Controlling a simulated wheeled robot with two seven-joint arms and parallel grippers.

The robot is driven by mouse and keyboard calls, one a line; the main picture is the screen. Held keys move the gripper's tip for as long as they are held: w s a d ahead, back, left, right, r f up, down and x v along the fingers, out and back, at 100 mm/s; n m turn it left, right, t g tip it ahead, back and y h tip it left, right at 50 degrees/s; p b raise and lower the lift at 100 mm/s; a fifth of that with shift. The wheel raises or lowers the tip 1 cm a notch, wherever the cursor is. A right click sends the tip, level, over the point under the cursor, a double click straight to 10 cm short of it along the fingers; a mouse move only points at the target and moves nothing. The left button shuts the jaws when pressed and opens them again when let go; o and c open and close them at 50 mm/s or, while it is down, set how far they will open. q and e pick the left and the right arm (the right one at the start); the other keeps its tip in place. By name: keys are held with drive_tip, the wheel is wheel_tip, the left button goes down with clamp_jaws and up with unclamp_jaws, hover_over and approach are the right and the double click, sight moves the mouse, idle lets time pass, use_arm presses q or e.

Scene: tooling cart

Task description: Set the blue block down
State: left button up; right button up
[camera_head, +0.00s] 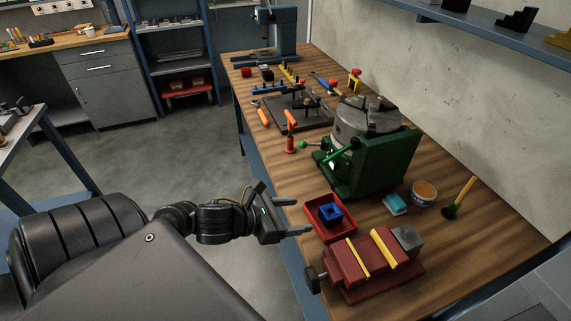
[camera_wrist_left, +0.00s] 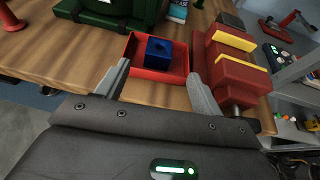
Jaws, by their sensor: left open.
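The blue block (camera_head: 329,214) sits inside a red tray (camera_head: 349,233) on the wooden bench. It has a dark hole in its top. In the left wrist view the blue block (camera_wrist_left: 158,53) stands in the red tray (camera_wrist_left: 177,84), toward its far side. My left gripper (camera_head: 296,216) is open and empty, just left of the tray near the bench edge. In the left wrist view its fingers (camera_wrist_left: 158,90) are spread on either side of the tray's near part, with the block beyond the fingertips. My right gripper is not in view.
A red vise (camera_head: 372,268) with yellow strips stands right beside the tray. A green machine fixture (camera_head: 371,165) stands behind it. A teal box (camera_head: 395,204), a round tin (camera_head: 424,193) and a brush (camera_head: 459,198) are to the right. Several tools lie farther back.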

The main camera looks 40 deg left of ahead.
use_arm(q)
drive_tip(key=shift+p+v, duration=0.65)
drive_tip(key=shift+v, duration=0.65)
